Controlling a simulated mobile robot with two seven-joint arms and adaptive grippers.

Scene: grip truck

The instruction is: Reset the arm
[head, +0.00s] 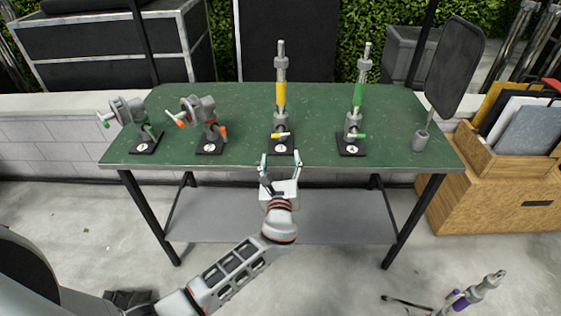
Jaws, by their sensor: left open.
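My left gripper (280,164) is open and empty. It points at the front edge of the green table (240,148), just in front of the stand with the yellow-banded rod (280,92). I cannot tell whether it touches anything. My left arm comes in from the lower left. A green-banded rod (360,97) stands upright to the right. Two grey clamps, one with green handles (127,112) and one with orange handles (202,112), sit on black bases to the left. My right gripper does not show.
A dark paddle-shaped panel (454,68) stands at the table's right end. A wooden crate (500,195) with boards is on the right. A purple-banded rod (458,300) is at the lower right. Black cases (115,50) stand behind. The table's front middle is clear.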

